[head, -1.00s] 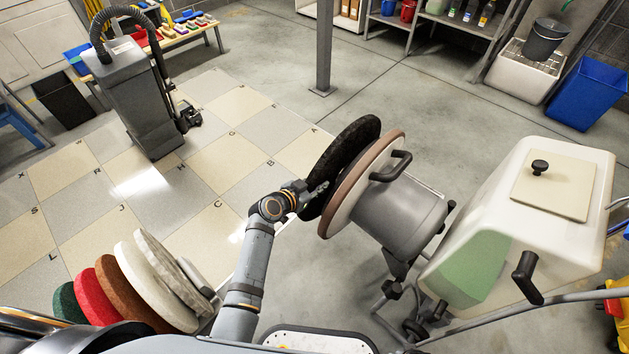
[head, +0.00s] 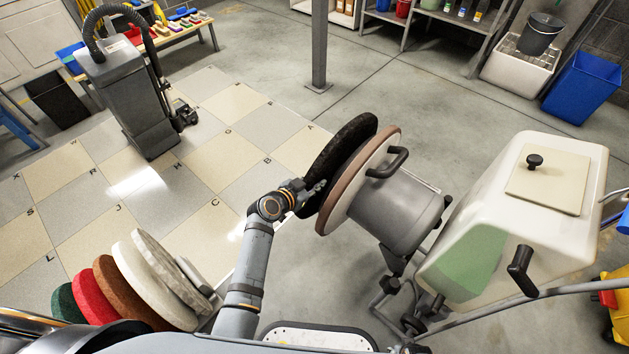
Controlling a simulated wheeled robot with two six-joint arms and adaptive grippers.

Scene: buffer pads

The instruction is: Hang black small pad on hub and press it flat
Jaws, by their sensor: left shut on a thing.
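The black pad (head: 345,147) is a dark round disc standing on edge near the middle of the head view. My left gripper (head: 313,190) is at the pad's lower left edge and shut on it. The pad is in front of the floor machine's round head, which has a brown disc face (head: 345,195) and a grey motor housing (head: 397,212). The pad overlaps the brown disc closely; I cannot tell whether they touch. The hub is hidden behind the pad. My right gripper is not in view.
A rack at the lower left holds white, brown, red and green pads (head: 90,297). The machine's cream tank (head: 510,225) stands at the right. A grey vacuum (head: 125,100) stands on the tiled floor at upper left. A post (head: 319,45) rises behind.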

